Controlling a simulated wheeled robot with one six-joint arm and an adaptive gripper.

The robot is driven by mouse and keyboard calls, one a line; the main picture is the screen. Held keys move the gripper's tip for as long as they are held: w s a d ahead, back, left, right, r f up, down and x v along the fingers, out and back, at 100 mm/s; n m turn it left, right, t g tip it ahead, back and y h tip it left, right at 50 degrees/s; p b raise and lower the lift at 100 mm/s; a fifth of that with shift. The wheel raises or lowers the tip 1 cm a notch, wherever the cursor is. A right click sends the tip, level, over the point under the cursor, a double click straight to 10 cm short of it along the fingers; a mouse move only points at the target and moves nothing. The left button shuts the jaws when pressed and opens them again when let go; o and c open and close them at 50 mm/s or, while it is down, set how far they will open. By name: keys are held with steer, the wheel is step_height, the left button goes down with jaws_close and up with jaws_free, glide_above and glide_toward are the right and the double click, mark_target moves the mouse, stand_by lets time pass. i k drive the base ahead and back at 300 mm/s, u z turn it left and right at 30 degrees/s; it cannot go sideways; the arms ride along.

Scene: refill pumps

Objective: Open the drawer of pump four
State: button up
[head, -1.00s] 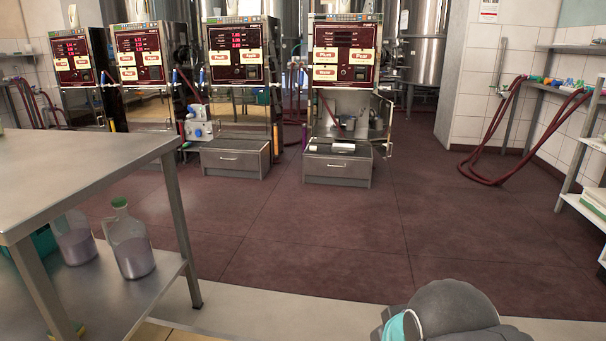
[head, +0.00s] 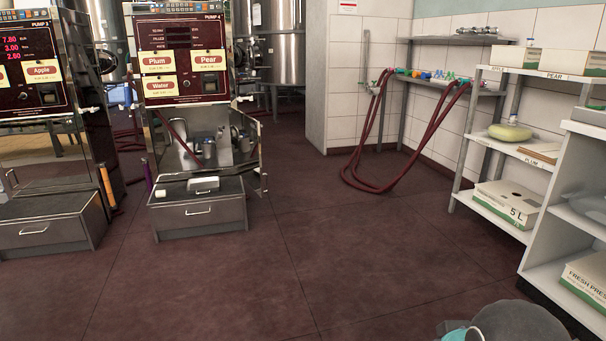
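Pump four (head: 189,57) stands left of centre in the head view, with a dark red panel labelled "PUMP 4" and Plum, Pear and Water labels. Its middle bay is open and shows metal fittings and a hose. Its drawer (head: 203,218) is the grey metal front at the bottom, with a bar handle (head: 198,212). The drawer front looks shut. A small white item (head: 203,184) lies on top of the drawer unit. My gripper is not in view. A grey rounded part of my own body shows at the bottom right.
Pump three (head: 38,70) with its own drawer (head: 50,231) stands at the left. White shelves (head: 483,145) with boxes (head: 506,207) line the right. Red hoses (head: 386,160) hang from a rack at the back wall. The dark red floor (head: 300,270) between is clear.

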mark_target(200, 205)
steer(key=z, duration=0.05)
steer(key=i, duration=1.95)
steer(key=u, duration=0.85)
steer(key=i, duration=1.65)
steer(key=u, duration=1.45)
steer(key=i, duration=0.5)
steer(key=u, duration=0.15)
